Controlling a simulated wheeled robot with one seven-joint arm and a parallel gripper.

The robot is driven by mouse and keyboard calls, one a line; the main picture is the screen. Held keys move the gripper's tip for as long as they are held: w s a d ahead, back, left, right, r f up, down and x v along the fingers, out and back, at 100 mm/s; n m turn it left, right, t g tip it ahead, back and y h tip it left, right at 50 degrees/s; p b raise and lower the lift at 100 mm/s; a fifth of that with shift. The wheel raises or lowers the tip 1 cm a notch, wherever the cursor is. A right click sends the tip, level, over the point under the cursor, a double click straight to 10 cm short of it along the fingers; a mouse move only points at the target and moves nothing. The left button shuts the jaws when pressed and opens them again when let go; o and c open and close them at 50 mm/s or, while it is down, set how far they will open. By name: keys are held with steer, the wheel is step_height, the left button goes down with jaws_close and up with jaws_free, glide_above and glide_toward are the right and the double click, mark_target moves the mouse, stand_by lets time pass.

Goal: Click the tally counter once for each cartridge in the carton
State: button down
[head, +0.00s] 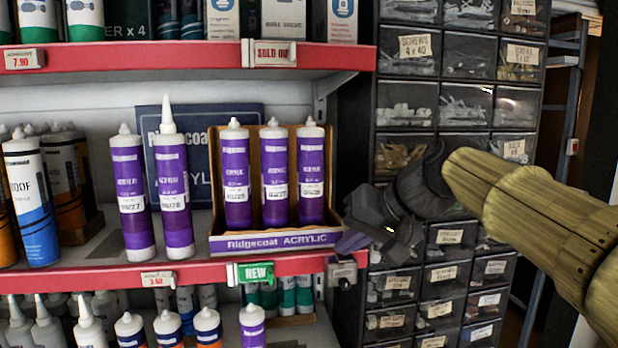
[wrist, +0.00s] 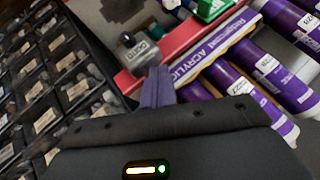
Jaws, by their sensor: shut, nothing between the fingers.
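The carton (head: 215,246) is brown with a purple front lip reading Ridgecoat ACRYLIC and stands on the middle shelf. Three purple cartridges (head: 236,175) (head: 274,175) (head: 311,175) show upright in it. The carton's lip also shows in the wrist view (wrist: 213,46). The grey tally counter (head: 342,271) is at the red shelf edge, right of the carton; in the wrist view it shows a small display (wrist: 140,52), whose digits I cannot read surely. My gripper (head: 350,242) has its purple fingers shut and empty, just above the counter in the head view; contact is unclear.
Two purple cartridges (head: 131,190) (head: 172,180) stand outside the carton, to its left. A green NEW tag (head: 256,272) hangs on the shelf edge left of the counter. Black drawer cabinets (head: 408,92) stand close on the right, behind my arm. More cartridges stand on the lower shelf.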

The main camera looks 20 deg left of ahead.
mark_target(350, 259)
stand_by(0.3)
steer(key=shift+r+p, duration=0.85)
steer(key=shift+r, duration=0.05)
step_height(350, 259, up, 6)
steer(key=p, duration=0.5)
steer(key=shift+f, duration=0.1)
stand_by(2.3)
